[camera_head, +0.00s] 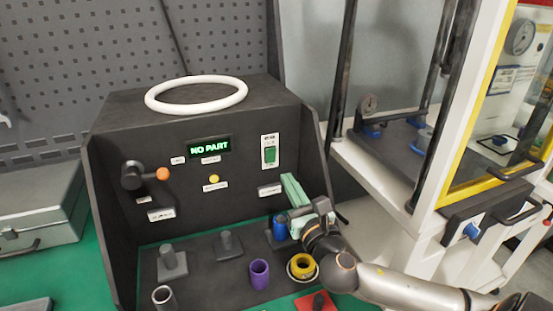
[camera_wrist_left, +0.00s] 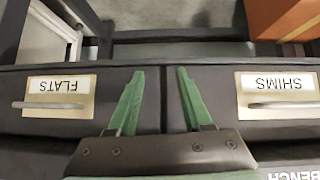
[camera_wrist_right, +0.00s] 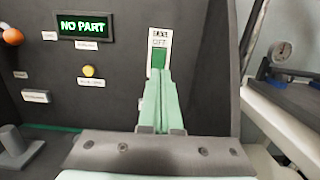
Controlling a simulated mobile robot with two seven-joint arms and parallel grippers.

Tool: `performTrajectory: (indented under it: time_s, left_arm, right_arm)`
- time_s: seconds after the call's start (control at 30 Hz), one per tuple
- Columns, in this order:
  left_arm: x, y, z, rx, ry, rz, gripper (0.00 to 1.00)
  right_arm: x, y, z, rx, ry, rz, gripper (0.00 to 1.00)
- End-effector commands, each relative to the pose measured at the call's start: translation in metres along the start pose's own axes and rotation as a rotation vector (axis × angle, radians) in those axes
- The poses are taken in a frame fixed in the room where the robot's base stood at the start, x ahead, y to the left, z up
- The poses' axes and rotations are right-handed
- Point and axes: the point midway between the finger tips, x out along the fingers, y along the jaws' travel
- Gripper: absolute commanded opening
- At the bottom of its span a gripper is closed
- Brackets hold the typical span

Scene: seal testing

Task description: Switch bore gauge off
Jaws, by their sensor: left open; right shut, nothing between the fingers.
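The bore gauge (camera_head: 130,108) is a dark box with a lit green display (camera_head: 209,146) reading "NO PART". Its green rocker switch (camera_head: 270,155) sits on a white plate at the right of the front panel. The switch also shows in the right wrist view (camera_wrist_right: 159,58), just beyond the fingertips, its lower part partly covered. My right gripper (camera_head: 288,179) is shut and empty, its green fingers pointing at the panel below the switch. Whether they touch it I cannot tell. My left gripper (camera_wrist_left: 160,72) is open and empty in front of drawers, outside the head view.
An orange-tipped knob (camera_head: 162,174) and a yellow button (camera_head: 213,179) are on the panel. Below stand a purple ring (camera_head: 259,274), a yellow ring (camera_head: 302,265), a blue cylinder (camera_head: 280,229) and dark posts. A white ring (camera_head: 196,80) lies on top. A side wall stands right of my right gripper.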

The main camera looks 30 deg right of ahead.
Motion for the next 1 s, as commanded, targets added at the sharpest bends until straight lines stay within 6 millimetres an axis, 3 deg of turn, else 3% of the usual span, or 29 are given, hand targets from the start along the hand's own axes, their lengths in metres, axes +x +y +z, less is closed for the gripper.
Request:
performTrajectory:
  time_s: [0.3, 0.5, 1.0]
  left_arm:
    - [-0.004, -0.001, 0.0, -0.001, -0.003, -0.004, 0.5]
    - [-0.004, -0.002, 0.001, -0.002, -0.005, -0.005, 0.5]
    - [-0.005, -0.002, 0.001, -0.003, -0.005, -0.006, 0.5]
  right_arm:
    - [0.055, 0.0, 0.001, 0.001, -0.002, 0.0, 0.0]
    - [0.077, 0.0, 0.0, 0.0, 0.0, -0.001, 0.0]
    - [0.084, 0.0, -0.001, 0.0, 0.002, 0.001, 0.0]
